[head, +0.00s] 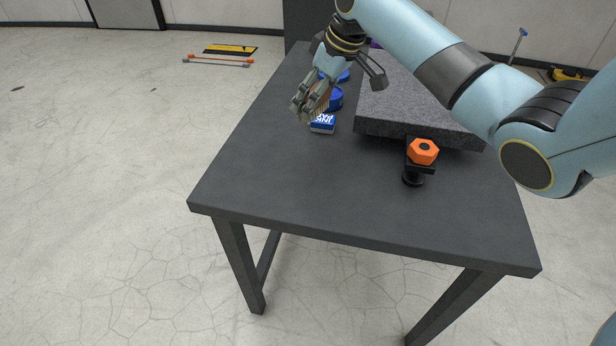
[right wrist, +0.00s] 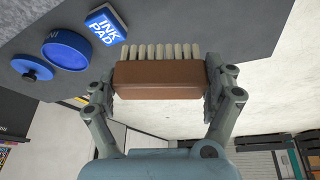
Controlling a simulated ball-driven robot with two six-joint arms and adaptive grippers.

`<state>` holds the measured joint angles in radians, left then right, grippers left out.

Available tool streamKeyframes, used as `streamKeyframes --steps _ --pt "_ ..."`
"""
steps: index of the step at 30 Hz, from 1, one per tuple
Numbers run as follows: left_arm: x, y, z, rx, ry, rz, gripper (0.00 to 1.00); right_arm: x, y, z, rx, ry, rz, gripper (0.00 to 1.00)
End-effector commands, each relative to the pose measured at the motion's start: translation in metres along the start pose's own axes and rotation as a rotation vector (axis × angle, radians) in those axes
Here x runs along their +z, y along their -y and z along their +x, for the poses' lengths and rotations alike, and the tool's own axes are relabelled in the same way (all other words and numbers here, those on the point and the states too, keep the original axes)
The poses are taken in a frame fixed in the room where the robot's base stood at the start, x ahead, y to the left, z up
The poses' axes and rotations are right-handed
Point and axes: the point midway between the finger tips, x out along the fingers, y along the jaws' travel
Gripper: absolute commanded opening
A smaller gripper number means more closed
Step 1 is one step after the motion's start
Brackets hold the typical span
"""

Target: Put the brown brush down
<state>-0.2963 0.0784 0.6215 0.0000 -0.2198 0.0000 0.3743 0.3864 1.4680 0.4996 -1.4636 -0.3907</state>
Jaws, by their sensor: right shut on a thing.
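The brown brush (right wrist: 160,82) is a brown block with a row of pale bristle tufts. My right gripper (right wrist: 160,84) is shut on it, one finger at each end, in the right wrist view. In the head view my right gripper (head: 306,108) is over the left side of the dark table (head: 300,200), and the brush is mostly hidden behind its fingers. Whether the brush touches the table cannot be told. My left gripper is not in view.
A blue ink pad (head: 323,124) and a blue round tin (head: 335,99) lie beside the right gripper. A granite slab (head: 400,100) lies at the right. An orange hexagonal knob (head: 424,151) stands before it. The table's front left is clear.

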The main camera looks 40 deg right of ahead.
Motion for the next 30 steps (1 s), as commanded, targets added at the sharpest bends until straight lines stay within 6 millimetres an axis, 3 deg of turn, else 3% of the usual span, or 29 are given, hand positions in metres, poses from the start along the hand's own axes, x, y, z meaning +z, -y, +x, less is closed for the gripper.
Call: streamKeyframes --steps 2,5,18,24,30 --pt "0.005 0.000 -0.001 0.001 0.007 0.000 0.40 0.000 -0.018 0.001 0.008 -0.003 0.026 0.60" --pt "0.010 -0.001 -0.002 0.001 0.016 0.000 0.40 0.004 -0.019 0.005 0.009 -0.005 0.040 0.60" --pt "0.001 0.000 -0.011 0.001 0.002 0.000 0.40 0.052 0.073 0.044 0.008 -0.007 0.041 0.60" --pt "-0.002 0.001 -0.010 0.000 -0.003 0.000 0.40 0.061 0.086 0.053 0.010 -0.006 0.041 0.60" --pt "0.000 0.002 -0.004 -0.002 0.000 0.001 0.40 0.073 0.086 0.082 0.010 -0.005 0.042 0.60"
